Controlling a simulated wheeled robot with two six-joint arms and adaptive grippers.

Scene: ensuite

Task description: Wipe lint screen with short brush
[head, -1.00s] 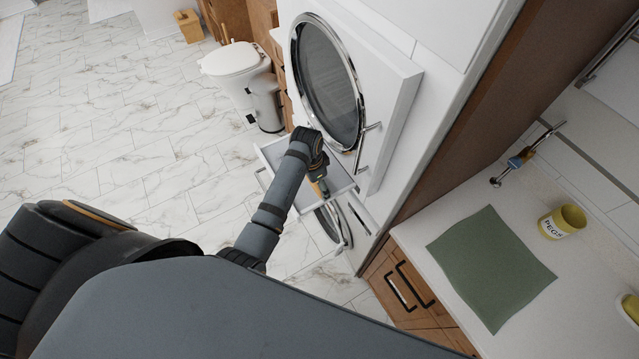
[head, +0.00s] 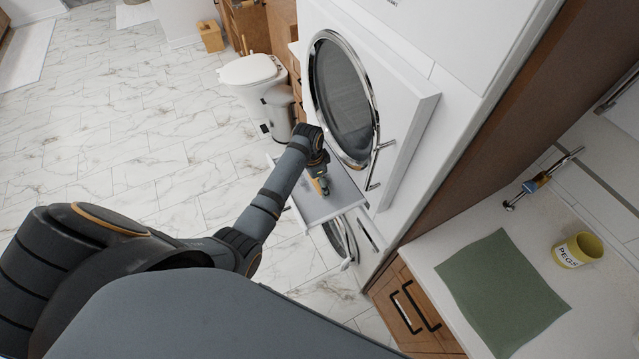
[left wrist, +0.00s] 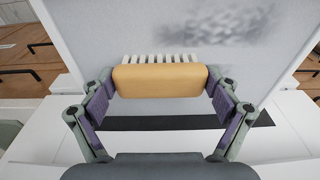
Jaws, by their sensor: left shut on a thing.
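The lint screen (head: 345,200) is a light grey panel in a pale frame, sticking out below the round dryer door. In the left wrist view the screen (left wrist: 85,35) fills the upper middle, with a dark grey lint patch (left wrist: 225,22) at upper right. My left gripper (head: 320,172) is over the screen. In the left wrist view the gripper (left wrist: 160,85) is shut on the short brush (left wrist: 160,80), a tan block with white bristles pointing toward the screen. The bristles lie below and left of the lint patch. Whether they touch the screen is unclear. My right gripper is out of view.
The glass dryer door (head: 343,100) stands just above the screen, with a second round door (head: 340,240) below. A counter at right holds a green cloth (head: 500,290) and a yellow PEGS pot (head: 577,250).

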